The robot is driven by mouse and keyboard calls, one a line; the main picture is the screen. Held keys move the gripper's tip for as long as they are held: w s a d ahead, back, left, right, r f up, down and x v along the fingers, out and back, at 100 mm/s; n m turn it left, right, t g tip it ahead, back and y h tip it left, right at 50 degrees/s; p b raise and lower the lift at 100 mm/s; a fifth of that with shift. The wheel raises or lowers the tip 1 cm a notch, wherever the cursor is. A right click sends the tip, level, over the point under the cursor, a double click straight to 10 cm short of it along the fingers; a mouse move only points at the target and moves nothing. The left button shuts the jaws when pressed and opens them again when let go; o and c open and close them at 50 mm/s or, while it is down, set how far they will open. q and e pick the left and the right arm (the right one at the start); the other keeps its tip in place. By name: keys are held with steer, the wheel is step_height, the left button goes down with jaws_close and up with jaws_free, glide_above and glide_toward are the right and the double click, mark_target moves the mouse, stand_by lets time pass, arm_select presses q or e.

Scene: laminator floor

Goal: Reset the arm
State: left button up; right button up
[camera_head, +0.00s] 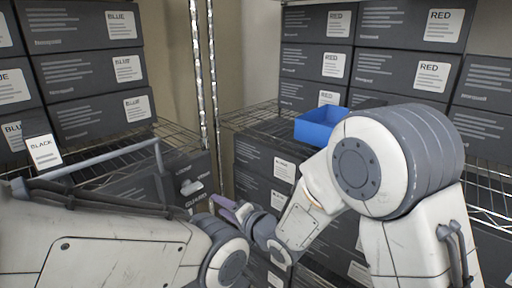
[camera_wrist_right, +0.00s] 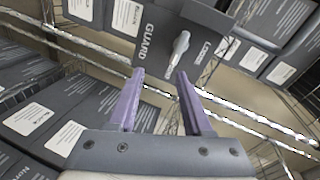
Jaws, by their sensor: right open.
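My right arm reaches in from the right in the head view. Its gripper (camera_head: 224,208) has purple fingers pointing left, in front of the dark shelving. In the right wrist view the gripper (camera_wrist_right: 160,76) is open, with nothing between its fingers. Ahead of it is a dark panel marked GUARD (camera_wrist_right: 150,32) with a pale lever (camera_wrist_right: 180,46). The same panel (camera_head: 196,172) shows left of the gripper in the head view. The gripper appears apart from it. My left arm crosses the lower left; its gripper is not visible.
Wire shelves (camera_head: 262,120) hold dark boxes labelled BLUE (camera_head: 88,72) at left and RED (camera_head: 415,24) at right. A blue bin (camera_head: 318,126) stands on the right shelf behind my arm. A metal post (camera_head: 198,70) rises mid-view.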

steer(key=s+d+n+g+h+p, duration=0.1)
steer(key=s+d+n+g+h, duration=0.2)
steer(key=s, duration=0.7)
steer(key=s+d+r+n+g+h+p, duration=0.1)
steer(key=s+d+n+g+h, duration=0.2)
steer(key=s+d, duration=0.5)
steer(key=s+d+n+g+h+p, duration=0.2)
steer(key=s+d+n+g+h, duration=0.2)
steer(key=s, duration=0.8)
steer(key=d+n, duration=0.2)
steer(key=n, duration=0.1)
steer(key=shift+d+r+g, duration=0.25)
steer(key=shift+r+g, duration=0.05)
steer(key=shift+r, duration=0.1)
